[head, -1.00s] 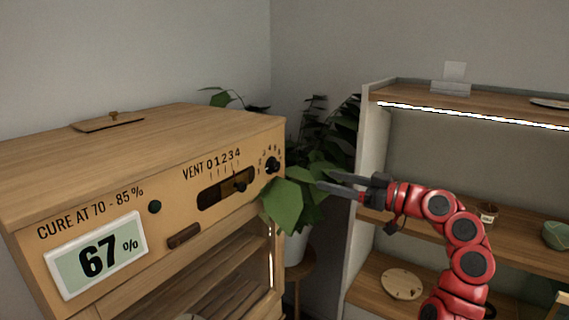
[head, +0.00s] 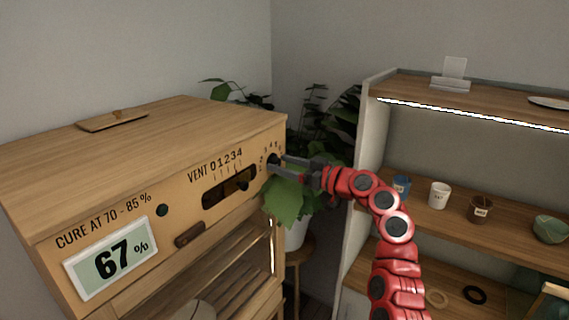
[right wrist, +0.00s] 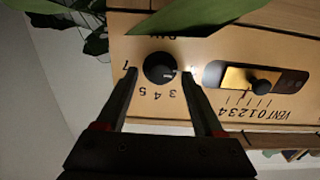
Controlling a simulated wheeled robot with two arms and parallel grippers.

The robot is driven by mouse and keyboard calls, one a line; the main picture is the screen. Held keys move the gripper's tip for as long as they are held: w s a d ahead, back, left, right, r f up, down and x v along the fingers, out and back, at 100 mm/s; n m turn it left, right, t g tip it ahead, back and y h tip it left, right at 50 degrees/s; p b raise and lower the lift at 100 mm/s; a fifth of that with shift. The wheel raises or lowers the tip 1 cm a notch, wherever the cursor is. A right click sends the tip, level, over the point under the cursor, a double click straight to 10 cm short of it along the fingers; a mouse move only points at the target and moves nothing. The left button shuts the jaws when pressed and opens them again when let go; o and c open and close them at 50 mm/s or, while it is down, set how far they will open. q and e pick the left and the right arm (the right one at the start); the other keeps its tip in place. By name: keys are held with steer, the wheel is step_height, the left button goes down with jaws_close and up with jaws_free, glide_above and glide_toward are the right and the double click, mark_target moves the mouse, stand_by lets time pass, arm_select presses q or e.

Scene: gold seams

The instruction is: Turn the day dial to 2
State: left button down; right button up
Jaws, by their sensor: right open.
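The day dial is a round black knob (right wrist: 159,68) on the wooden cabinet's front panel, with numbers around it, partly covered. It also shows in the head view (head: 273,160) at the panel's right end. In the right wrist view my right gripper (right wrist: 161,72) is open, with one finger on each side of the knob; I cannot tell whether they touch it. The gripper also shows in the head view (head: 283,166), reaching the dial from the right. A pale mark on the knob points toward the right finger. My left gripper is not in view.
The vent slot (right wrist: 255,79) with its black slider knob lies beside the dial. A green plant (head: 290,200) hangs close below my right gripper, and a leaf (right wrist: 190,15) crosses the wrist view. A shelf with cups (head: 439,195) stands at the right.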

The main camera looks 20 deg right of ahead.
jaws_close()
steer(key=shift+f+m+b, duration=0.2)
steer(key=shift+m+b, duration=0.1)
steer(key=shift+b, duration=0.45)
steer(key=shift+r+m+b, duration=0.1)
steer(key=shift+m+b, duration=0.5)
steer(key=shift+b, duration=0.05)
steer(key=shift+r+m, duration=0.1)
steer(key=shift+m, duration=1.9)
steer(key=shift+d, duration=0.1)
